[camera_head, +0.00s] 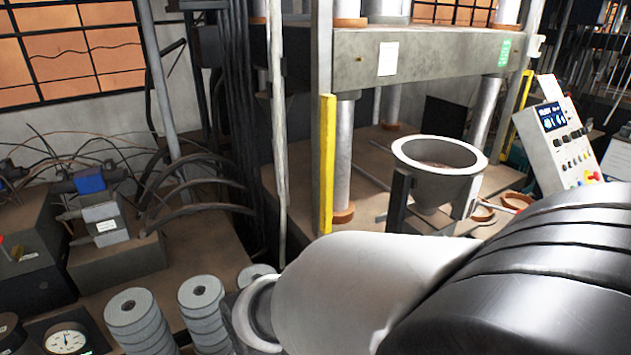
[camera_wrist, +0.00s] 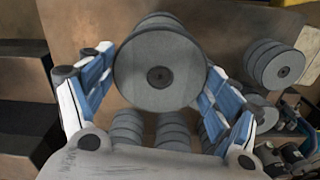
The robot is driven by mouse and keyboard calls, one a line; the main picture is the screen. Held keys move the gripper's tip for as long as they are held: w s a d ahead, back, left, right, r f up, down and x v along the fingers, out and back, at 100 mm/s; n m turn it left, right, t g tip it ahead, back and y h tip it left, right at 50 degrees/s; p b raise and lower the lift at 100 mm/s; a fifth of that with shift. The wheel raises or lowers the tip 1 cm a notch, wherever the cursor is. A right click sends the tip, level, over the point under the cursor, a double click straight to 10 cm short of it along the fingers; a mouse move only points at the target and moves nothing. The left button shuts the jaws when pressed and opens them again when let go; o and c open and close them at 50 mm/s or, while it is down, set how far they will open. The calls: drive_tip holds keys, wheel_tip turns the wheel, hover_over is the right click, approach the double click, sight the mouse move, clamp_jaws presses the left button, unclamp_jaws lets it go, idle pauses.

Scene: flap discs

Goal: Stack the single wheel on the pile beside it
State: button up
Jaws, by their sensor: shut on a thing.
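My gripper (camera_wrist: 160,70) is shut on a grey wheel (camera_wrist: 158,80), a flat disc with a small dark centre hole. The blue-and-white fingers lie along its left and right sides. More grey discs of a pile (camera_wrist: 157,20) show past its far edge in the wrist view. Whether the held wheel touches that pile or hangs above it, I cannot tell. In the head view my arm hides the gripper and the held wheel. Grey piles there include one at the lower left (camera_head: 135,318), one beside it (camera_head: 202,300), and a partly hidden top (camera_head: 257,273).
In the wrist view another pile (camera_wrist: 283,68) stands to the right, and two more show (camera_wrist: 127,125) (camera_wrist: 173,130) between my fingers. A dial gauge (camera_head: 66,338) lies left of the piles. A press with a metal pot (camera_head: 438,175) stands behind.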

drive_tip(key=shift+f+b, duration=0.85)
drive_tip(key=shift+f, duration=2.45)
drive_tip(key=shift+f, duration=0.1)
drive_tip(key=o, duration=1.4)
wheel_tip(320, 180, up, 12)
drive_tip(key=p, duration=0.3)
drive_tip(key=shift+p, duration=0.3)
drive_tip(key=s+d+r+m+t, duration=0.2)
drive_tip(key=d+r, duration=0.3)
drive_tip(key=d, duration=0.6)
drive_tip(key=s+d+r+m+t, duration=0.2)
drive_tip(key=d+r, duration=0.4)
drive_tip(key=d, duration=0.6)
drive_tip(key=shift+s+r+m+t, duration=0.25)
drive_tip(key=shift+s+m+t, duration=0.05)
drive_tip(key=shift+s+m, duration=0.2)
